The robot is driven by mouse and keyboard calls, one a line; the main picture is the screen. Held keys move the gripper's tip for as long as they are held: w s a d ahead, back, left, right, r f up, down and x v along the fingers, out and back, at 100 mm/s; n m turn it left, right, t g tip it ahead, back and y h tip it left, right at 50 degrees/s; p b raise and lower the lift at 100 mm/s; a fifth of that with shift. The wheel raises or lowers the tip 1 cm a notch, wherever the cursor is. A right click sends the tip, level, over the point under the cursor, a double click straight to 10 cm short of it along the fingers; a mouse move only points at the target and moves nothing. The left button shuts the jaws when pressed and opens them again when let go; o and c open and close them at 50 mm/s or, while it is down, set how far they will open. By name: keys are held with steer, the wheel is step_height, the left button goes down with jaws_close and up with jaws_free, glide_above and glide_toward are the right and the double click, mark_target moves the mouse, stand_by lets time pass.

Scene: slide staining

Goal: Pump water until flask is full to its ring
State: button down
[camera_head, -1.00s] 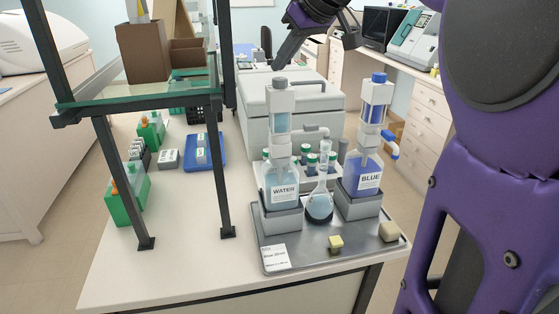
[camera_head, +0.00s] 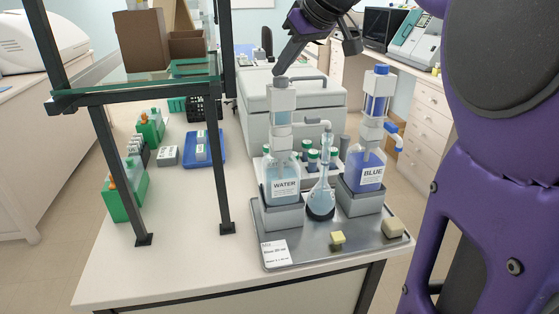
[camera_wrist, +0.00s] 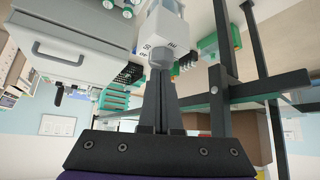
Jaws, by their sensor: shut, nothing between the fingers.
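The water bottle (camera_head: 282,186), labelled WATER, stands in a grey holder on the metal tray, with a pump on top. Its grey pump cap (camera_head: 281,82) is directly under my gripper (camera_head: 279,73). In the wrist view my gripper (camera_wrist: 161,72) is shut and empty, its fingertips against or just at the pump cap (camera_wrist: 161,54). The round flask (camera_head: 321,201) stands upright on the tray between the two bottles, below the water pump's spout (camera_head: 314,121). Pale blue liquid shows in its bulb, darker at the bottom. The ring and exact liquid level are too small to tell.
The blue bottle (camera_head: 367,172) with its own pump stands right of the flask. A dark-framed shelf (camera_head: 150,92) rises at left; vials stand behind the bottles.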

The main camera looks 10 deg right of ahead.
steer(key=shift+f+b, duration=0.9)
steer(key=shift+f, duration=0.55)
steer(key=shift+r+p, duration=2.25)
steer(key=shift+r, duration=0.7)
steer(key=shift+f, duration=0.2)
steer(key=shift+f+b, duration=2.35)
steer(key=shift+f, duration=0.4)
